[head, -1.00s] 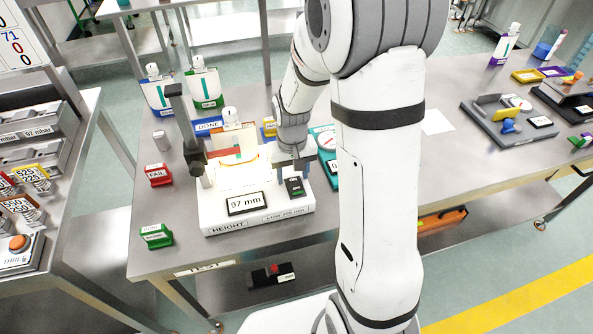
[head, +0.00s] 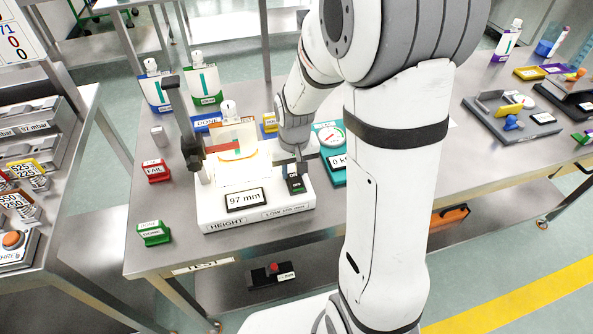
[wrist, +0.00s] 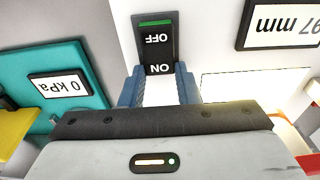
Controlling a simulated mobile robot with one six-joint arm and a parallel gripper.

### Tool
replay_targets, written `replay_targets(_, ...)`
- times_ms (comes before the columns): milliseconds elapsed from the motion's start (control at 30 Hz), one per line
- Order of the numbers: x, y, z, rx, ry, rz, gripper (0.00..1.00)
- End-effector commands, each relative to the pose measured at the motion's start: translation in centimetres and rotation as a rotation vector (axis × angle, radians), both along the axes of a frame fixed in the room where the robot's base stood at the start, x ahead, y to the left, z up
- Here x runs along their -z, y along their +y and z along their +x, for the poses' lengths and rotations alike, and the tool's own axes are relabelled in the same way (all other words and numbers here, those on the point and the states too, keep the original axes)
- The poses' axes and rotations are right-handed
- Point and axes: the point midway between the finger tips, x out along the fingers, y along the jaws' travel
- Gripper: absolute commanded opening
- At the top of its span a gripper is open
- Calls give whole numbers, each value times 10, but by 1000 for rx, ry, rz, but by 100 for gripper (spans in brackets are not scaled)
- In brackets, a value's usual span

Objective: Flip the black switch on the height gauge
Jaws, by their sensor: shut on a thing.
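The height gauge (head: 212,212) is a white box with a dark upright post and a display reading 97 mm. Its black switch (head: 295,185) sits on the top at the right. In the wrist view the switch (wrist: 156,30) shows OFF, ON and a green strip at its far end. My gripper (head: 299,166) comes down from behind. In the wrist view its blue fingers (wrist: 158,76) are at the two sides of the switch's ON end, shut on it. The exact contact is partly hidden. A clear pouch (head: 236,142) stands on the gauge.
A teal gauge (head: 336,174) reading 0 kPa stands close to the right of my gripper. A red FAIL block (head: 156,171) and a green block (head: 153,233) lie to the left. Two pouches (head: 204,84) stand behind.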

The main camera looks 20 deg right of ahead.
Motion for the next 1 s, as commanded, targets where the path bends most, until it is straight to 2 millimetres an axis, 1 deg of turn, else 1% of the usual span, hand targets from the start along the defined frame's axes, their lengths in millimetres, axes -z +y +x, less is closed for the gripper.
replay_targets(33,4,0,0,1,-42,0,6)
replay_targets(200,2,0,-4,1,-155,1,6)
replay_targets(367,-1,0,-6,0,-232,0,6)
replay_targets(500,-4,0,-7,0,-260,0,6)
replay_targets(800,-6,0,-7,0,-261,0,6)
replay_targets(833,-6,0,-7,0,-261,0,32)
replay_targets(1000,-5,0,-7,0,-260,0,45)
